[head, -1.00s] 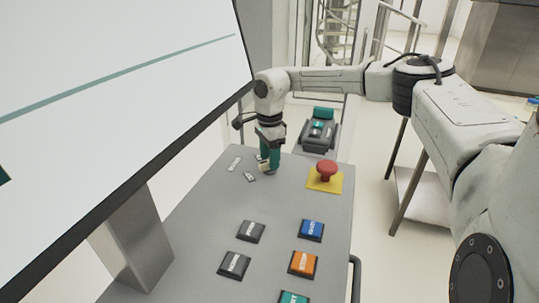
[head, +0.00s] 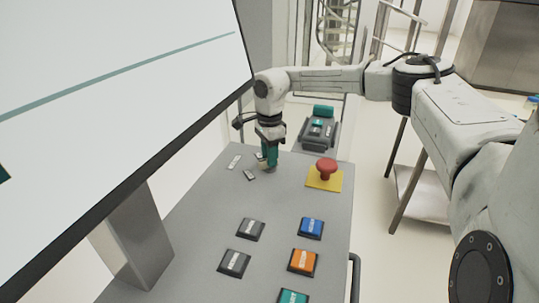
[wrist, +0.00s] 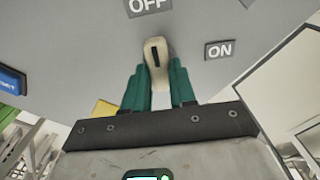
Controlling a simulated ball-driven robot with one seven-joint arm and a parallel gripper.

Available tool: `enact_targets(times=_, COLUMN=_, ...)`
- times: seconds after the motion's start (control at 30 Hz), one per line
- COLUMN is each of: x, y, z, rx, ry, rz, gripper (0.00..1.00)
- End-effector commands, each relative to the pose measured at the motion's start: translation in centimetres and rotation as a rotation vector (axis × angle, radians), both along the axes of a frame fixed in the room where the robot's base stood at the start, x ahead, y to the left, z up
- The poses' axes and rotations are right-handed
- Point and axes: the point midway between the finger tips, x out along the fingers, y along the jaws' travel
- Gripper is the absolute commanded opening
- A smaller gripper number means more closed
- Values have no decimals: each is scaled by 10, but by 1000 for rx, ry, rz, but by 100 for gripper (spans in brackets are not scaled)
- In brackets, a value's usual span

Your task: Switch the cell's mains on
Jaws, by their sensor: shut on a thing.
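A cream rotary knob (wrist: 154,52) with a dark line along it stands on the grey console (head: 190,215). My gripper (head: 268,163) points down at the far end of the console, and its green fingers are shut around the knob, one on each side. In the wrist view the knob's free end points toward the OFF label (wrist: 149,6). The ON label (wrist: 219,50) lies to the right of the knob. The knob is mostly hidden by the fingers in the head view.
A red mushroom button (head: 326,168) on a yellow plate stands right of my gripper. Blue (head: 311,228), orange (head: 303,262), teal (head: 293,297) and dark buttons sit nearer on the console. A large screen (head: 110,90) overhangs the left side.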

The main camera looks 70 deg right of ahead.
Motion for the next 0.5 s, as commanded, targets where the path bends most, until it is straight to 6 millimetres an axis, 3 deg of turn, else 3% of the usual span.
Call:
enact_targets(times=0.27, x=0, y=0, z=0, rx=1, ry=1, rz=-46, gripper=0)
enact_targets(times=0.5, x=0, y=0, z=0, rx=0, ry=1, rz=-193, gripper=0)
